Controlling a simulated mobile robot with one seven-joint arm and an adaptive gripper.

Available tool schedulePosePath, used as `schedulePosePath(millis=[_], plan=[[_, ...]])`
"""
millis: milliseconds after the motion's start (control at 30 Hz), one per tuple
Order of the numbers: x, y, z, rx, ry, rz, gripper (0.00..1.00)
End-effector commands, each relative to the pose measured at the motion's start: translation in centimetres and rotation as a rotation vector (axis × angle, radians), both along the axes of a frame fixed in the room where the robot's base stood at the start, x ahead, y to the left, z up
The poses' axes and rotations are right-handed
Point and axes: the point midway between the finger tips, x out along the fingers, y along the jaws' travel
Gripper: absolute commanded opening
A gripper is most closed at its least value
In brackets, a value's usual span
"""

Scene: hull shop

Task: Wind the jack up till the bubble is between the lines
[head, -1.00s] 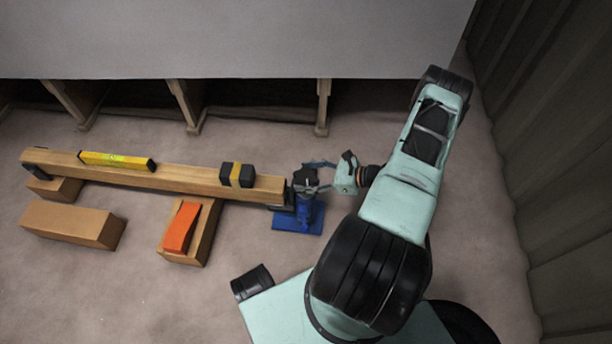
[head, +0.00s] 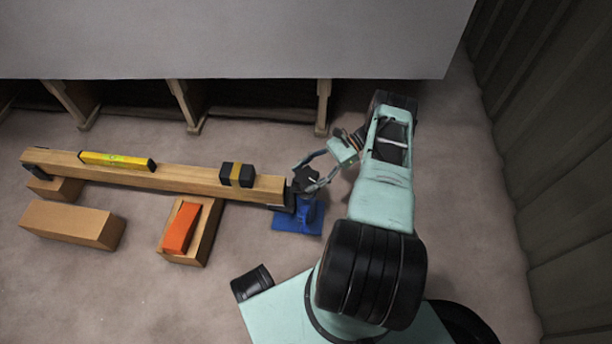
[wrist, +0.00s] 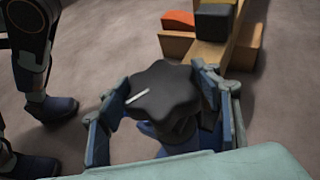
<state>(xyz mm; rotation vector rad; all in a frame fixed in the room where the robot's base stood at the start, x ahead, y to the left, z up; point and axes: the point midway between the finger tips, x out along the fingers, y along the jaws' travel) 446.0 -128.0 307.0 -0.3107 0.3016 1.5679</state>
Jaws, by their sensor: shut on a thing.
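The blue jack (head: 298,218) stands on the floor under the right end of a long wooden beam (head: 190,179). Its black lobed knob (head: 305,179) is on top, and it fills the middle of the wrist view (wrist: 158,92) with a white mark on it. My gripper (head: 311,173) is shut on the knob, one finger on each side. A yellow spirit level (head: 117,161) lies on the beam towards its left end. Its greenish vial shows, but the bubble and lines are too small to read.
A black and yellow block (head: 237,175) sits on the beam. An orange wedge (head: 181,228) lies on a wooden block (head: 206,232) in front. Another wooden block (head: 72,224) lies at left. A large grey hull panel (head: 230,40) overhangs the back on wooden supports.

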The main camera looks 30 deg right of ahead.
Motion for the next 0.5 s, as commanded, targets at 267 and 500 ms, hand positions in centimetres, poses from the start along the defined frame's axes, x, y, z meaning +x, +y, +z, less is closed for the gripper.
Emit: schedulePosePath(millis=[267,500], plan=[[0.07,-0.1,-0.44,-0.009,-0.003,0.092,0.34],[0.38,-0.01,-0.55,-0.007,-0.009,0.166,0.34]])
